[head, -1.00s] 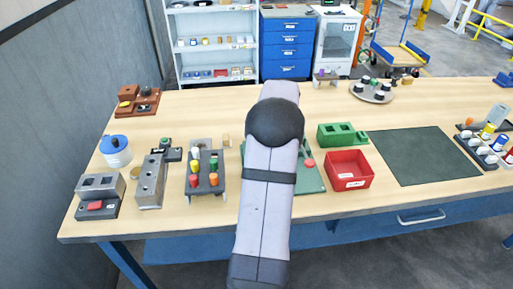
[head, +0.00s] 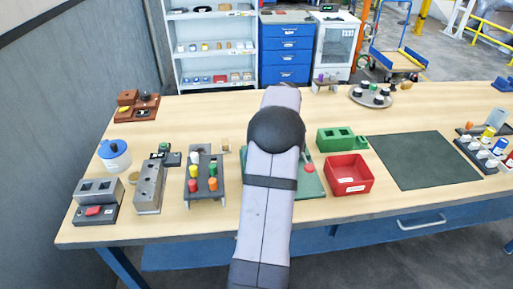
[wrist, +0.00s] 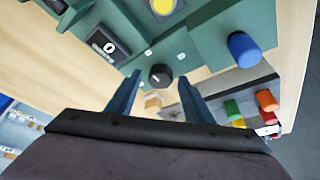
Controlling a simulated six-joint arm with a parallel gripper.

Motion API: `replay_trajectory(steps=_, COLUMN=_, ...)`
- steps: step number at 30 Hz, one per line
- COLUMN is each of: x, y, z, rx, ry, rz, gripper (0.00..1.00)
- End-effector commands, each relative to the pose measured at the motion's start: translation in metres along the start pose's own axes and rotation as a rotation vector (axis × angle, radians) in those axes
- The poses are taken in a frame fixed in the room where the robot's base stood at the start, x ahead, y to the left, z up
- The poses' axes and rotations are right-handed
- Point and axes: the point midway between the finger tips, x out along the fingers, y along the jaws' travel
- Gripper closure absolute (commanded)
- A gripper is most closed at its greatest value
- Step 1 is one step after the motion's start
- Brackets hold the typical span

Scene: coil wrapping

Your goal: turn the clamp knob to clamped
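The clamp knob (wrist: 160,76), small, black and round with a white mark on top, sits at the edge of a green fixture (wrist: 205,20) in the wrist view. My gripper (wrist: 159,78) is open, with one blue finger on each side of the knob. A gap shows between the knob and each finger, so I see no contact. Which setting the white mark points to cannot be read. In the head view my arm covers the knob and most of the green fixture (head: 312,187); my gripper is hidden there too.
On the fixture are a yellow button (wrist: 162,5), a counter display (wrist: 108,45) and a blue cylinder (wrist: 243,50). A grey rack with coloured pegs (head: 205,178) stands left of my arm. A red bin (head: 348,175) stands to the right. The dark green mat (head: 425,160) is bare.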

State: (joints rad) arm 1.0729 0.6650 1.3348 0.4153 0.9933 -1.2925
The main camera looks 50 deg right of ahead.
Motion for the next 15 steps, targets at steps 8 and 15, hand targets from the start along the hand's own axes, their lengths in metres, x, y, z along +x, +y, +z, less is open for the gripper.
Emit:
replay_trajectory(steps=8, x=-0.004, y=0.000, z=0.000, rx=0.001, ry=0.001, rz=0.001, gripper=0.53)
replay_trajectory(steps=15, x=-0.030, y=0.001, z=0.000, rx=0.000, ry=0.003, rz=0.004, gripper=0.53)
